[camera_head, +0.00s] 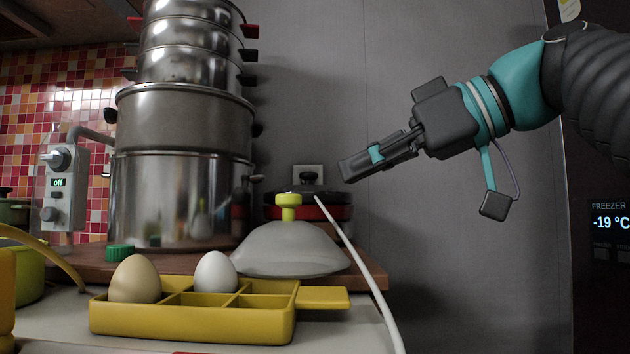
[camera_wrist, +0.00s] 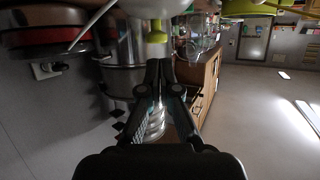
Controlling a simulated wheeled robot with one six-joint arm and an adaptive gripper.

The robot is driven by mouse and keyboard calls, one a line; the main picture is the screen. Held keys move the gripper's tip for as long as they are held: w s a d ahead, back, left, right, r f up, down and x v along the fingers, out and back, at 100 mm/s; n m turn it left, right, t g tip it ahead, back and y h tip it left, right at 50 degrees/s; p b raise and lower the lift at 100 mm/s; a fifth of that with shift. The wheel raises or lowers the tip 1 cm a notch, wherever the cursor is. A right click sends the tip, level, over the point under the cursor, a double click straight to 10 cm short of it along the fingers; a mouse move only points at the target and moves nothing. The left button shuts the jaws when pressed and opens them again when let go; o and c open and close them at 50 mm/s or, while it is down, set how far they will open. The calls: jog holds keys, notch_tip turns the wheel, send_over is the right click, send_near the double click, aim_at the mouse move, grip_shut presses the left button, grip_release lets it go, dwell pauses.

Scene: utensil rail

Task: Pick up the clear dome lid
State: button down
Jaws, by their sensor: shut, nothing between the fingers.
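A tall stack of steel pots (camera_head: 175,185) stands behind left of the lid. A yellow tray (camera_head: 190,322) with two eggs lies in front. A dark-lidded red pan (camera_head: 325,212) is behind. A pale cord (camera_head: 362,258) runs down right of the lid.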

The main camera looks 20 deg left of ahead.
jog(key=p, duration=0.1)
send_over(289, 232)
jog(key=w, duration=0.2)
jog(key=shift+w+a, duration=0.1)
jog(key=shift+a, duration=0.1)
jog(key=shift+d+f, duration=0.1)
jog(key=shift+f, duration=0.4)
jog(key=shift+f+b, duration=0.4)
jog(key=shift+b, duration=0.15)
